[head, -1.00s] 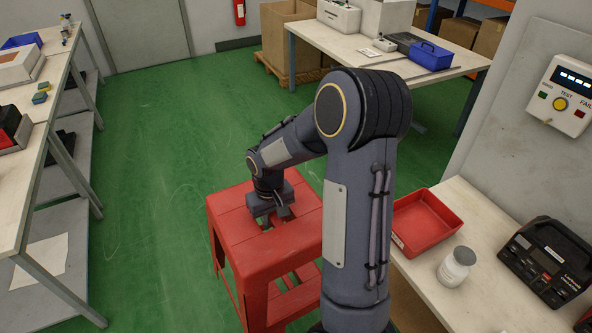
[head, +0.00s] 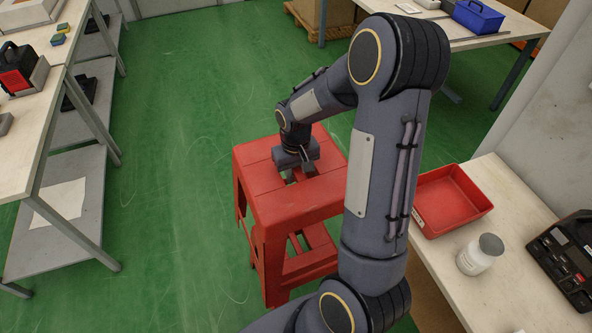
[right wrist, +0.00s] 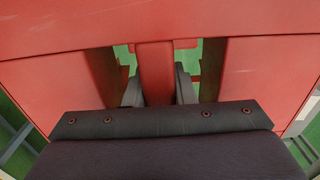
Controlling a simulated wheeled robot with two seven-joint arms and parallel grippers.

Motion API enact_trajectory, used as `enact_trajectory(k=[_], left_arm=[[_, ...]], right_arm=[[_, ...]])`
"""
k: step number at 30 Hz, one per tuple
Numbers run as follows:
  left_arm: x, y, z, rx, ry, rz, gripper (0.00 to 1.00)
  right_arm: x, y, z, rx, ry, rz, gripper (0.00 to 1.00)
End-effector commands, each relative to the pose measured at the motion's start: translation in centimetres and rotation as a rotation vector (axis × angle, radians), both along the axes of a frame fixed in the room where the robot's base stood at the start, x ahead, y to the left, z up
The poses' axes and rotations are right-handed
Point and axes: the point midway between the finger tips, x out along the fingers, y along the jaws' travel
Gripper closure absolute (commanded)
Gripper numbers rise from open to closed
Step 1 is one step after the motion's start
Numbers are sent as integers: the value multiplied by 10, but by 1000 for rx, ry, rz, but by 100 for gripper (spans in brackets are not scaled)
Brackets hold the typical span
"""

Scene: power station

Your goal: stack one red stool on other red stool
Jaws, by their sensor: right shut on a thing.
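A red stool (head: 262,176) stands in the middle of the head view, with a slotted flat top. My right gripper (head: 306,169) reaches down onto this top from above. In the right wrist view, its two dark fingers (right wrist: 158,90) sit on either side of a narrow red bar (right wrist: 156,62) between two slots, and are shut on it. Red legs and a lower red part (head: 297,265) show beneath the top. I cannot tell whether that lower part belongs to a second stool. My left gripper is not in view.
A workbench (head: 520,215) at the right holds a red tray (head: 452,203), a white jar (head: 480,254) and a black device (head: 566,258). Another bench (head: 32,140) with a lower shelf stands at the left. Green floor (head: 180,130) between them is open.

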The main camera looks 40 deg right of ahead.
Motion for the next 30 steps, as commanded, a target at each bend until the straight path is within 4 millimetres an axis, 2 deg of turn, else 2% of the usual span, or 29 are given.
enact_trajectory(k=[1,30], left_arm=[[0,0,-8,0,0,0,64],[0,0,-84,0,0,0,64]], right_arm=[[1,0,-9,-1,-2,0,100],[1,0,-108,-1,-2,-1,100]])
